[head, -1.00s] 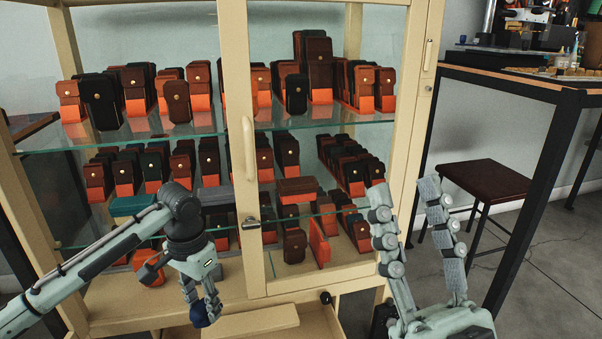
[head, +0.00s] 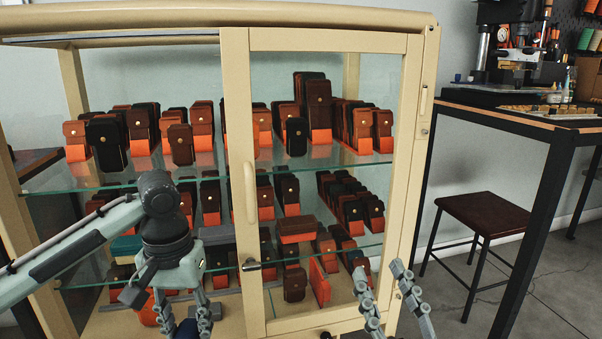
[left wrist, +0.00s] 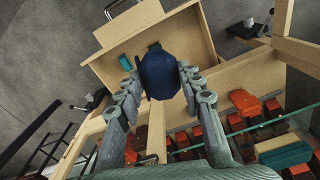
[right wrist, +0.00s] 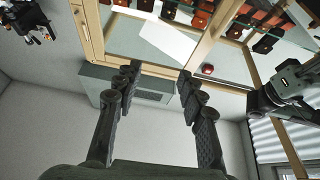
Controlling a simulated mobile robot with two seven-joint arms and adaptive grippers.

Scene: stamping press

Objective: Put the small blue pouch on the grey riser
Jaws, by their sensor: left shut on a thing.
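The small blue pouch (left wrist: 160,75) is dark blue and rounded, and sits between the fingers of my left gripper (left wrist: 158,68). In the head view the pouch (head: 186,330) shows only partly at the bottom edge, below the left gripper (head: 190,322), in front of the cabinet's left part. My right gripper (head: 381,270) is open and empty before the cabinet's right side.
The cream cabinet (head: 238,190) holds rows of brown, black and orange pouches on glass shelves. A framed glass door covers its right part. A teal box (head: 126,246) lies left of the grey block. An open drawer (left wrist: 185,40) shows below. A stool (head: 485,213) stands right.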

